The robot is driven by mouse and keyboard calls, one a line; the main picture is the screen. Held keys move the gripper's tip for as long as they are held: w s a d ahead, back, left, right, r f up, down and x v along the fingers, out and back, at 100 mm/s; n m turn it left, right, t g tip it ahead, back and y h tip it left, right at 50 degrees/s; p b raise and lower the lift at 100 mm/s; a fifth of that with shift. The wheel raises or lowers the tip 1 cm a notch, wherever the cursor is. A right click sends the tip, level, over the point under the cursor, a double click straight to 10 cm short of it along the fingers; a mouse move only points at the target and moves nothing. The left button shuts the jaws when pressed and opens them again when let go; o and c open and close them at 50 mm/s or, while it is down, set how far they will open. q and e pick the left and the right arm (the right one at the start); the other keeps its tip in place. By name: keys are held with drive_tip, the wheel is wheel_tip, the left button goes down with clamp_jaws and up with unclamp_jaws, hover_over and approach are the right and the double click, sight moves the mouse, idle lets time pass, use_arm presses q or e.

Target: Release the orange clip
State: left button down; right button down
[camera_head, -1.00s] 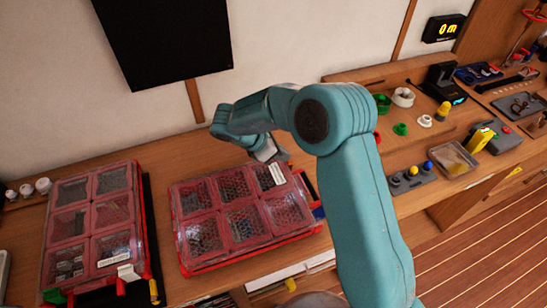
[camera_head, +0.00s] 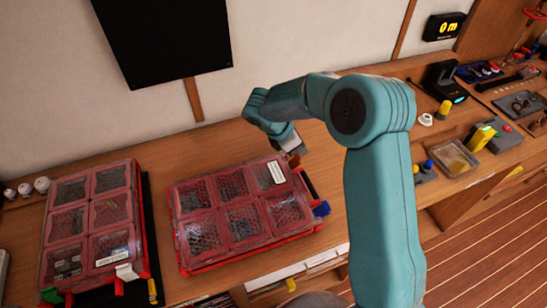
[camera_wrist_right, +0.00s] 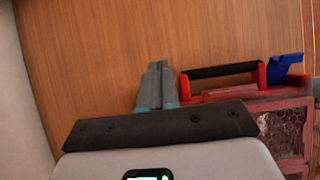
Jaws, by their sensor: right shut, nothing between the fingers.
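The middle red case (camera_head: 188,262), with a clear lid over its compartments, lies on the bench. A small brownish-orange piece (camera_head: 295,161), possibly the orange clip, shows at its back right corner. A blue clip (camera_head: 321,209) sticks out from its right side and also shows in the right wrist view (camera_wrist_right: 285,67). My right gripper (camera_head: 298,150) is beside that back corner, close to the orange piece. In the right wrist view its fingers (camera_wrist_right: 158,68) are together and empty, left of the case handle (camera_wrist_right: 222,71). I cannot make out an orange clip there. My left gripper is not in view.
A second red case (camera_head: 50,218) on a black mat stands at the left, with green, yellow and white clips at its front. A clear tray (camera_head: 453,157), a grey block and small parts lie at the right. Bare bench (camera_head: 225,150) lies behind the middle case.

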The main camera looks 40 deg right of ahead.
drive_tip(key=shift+d+f, duration=0.2)
drive_tip(key=shift+d, duration=0.2)
drive_tip(key=shift+s+d, duration=0.15)
idle(0.4)
drive_tip(key=shift+r, duration=0.1)
idle(1.2)
drive_tip(key=shift+r+p, duration=0.45)
drive_tip(key=shift+r, duration=0.2)
drive_tip(key=shift+r, duration=0.1)
wheel_tip(320, 180, up, 13)
hover_over(295, 163)
drive_tip(key=shift+w+p, duration=0.2)
drive_tip(key=shift+p, duration=0.25)
